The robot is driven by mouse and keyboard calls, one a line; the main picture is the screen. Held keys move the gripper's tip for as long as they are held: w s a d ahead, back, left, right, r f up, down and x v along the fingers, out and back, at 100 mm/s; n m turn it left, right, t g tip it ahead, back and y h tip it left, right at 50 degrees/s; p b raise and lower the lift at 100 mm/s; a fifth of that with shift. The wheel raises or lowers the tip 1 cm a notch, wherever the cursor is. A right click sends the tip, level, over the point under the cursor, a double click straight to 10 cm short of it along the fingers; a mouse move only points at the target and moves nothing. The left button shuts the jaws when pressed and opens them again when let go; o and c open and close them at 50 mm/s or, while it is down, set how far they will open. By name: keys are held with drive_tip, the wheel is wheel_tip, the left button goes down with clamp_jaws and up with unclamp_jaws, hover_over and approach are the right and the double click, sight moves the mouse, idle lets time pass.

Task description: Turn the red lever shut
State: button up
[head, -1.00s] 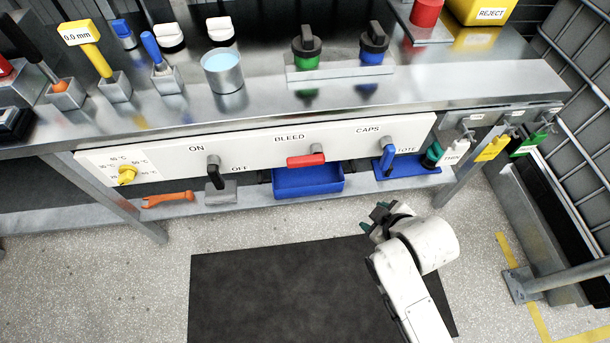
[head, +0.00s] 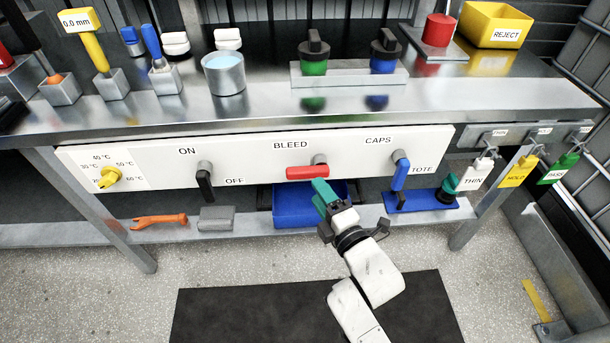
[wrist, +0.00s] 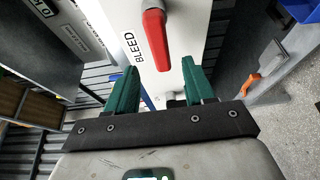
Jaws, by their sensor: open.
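The red lever (head: 307,173) sits under the BLEED label on the white panel, its handle lying sideways to the left of its grey pivot. In the wrist view the red lever (wrist: 155,38) is just ahead of my gripper, beside the BLEED label. My gripper (head: 318,186) is just below the red lever in the head view, its green fingers pointing up at it. In the wrist view my gripper (wrist: 163,84) is open with nothing between its fingers. I cannot tell whether a fingertip touches the lever.
A black lever (head: 204,184) hangs to the left and a blue lever (head: 400,176) to the right on the same panel. A blue bin (head: 287,216) is behind and below my gripper on the lower shelf. An orange wrench (head: 159,221) lies at left.

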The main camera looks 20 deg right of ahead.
sight(307, 177)
drive_tip(key=w, duration=0.2)
drive_tip(key=w+b, duration=0.1)
drive_tip(key=w, duration=0.1)
drive_tip(key=w+b, duration=0.1)
drive_tip(key=w, duration=0.2)
drive_tip(key=shift+a+f, duration=0.15)
drive_tip(key=shift+a, duration=0.1)
drive_tip(key=shift+w, duration=0.55)
drive_tip(key=shift+c, duration=0.2)
clamp_jaws()
